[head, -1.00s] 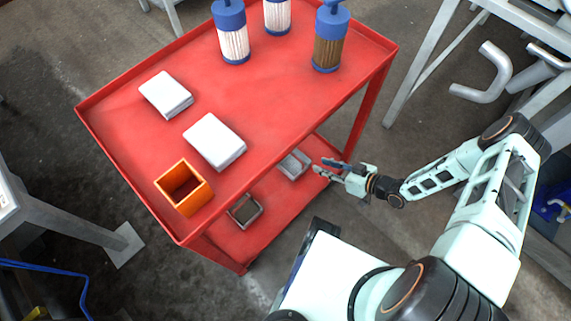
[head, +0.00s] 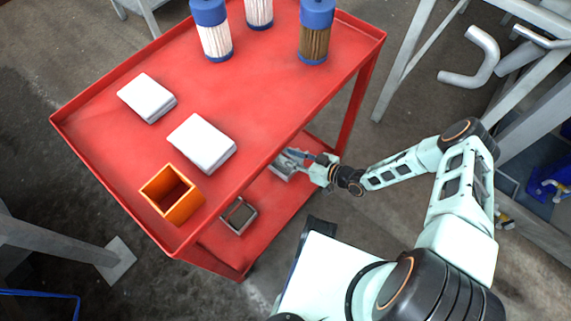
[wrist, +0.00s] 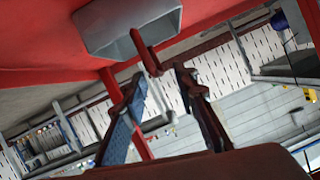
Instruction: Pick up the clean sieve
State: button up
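The lighter grey metal sieve (head: 280,170), which looks like the clean one, sits on the lower shelf of the red cart, partly hidden by the upper shelf and my gripper. A grey metal pan-like body, likely the same sieve (wrist: 120,25), shows at the top of the wrist view. A second square sieve (head: 239,216) with a darker inside sits on the lower shelf to the left. My gripper (head: 302,156) reaches in below the upper shelf beside the lighter sieve. Contact with the sieve cannot be told.
The red cart's upper shelf (head: 240,100) overhangs the lower one, and a red leg (head: 358,110) stands near my gripper. On top are an orange open box (head: 172,195), two white boxes (head: 202,143) and three blue-capped filters (head: 316,35).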

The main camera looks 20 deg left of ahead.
jog(key=shift+x, duration=1.05)
grip_shut()
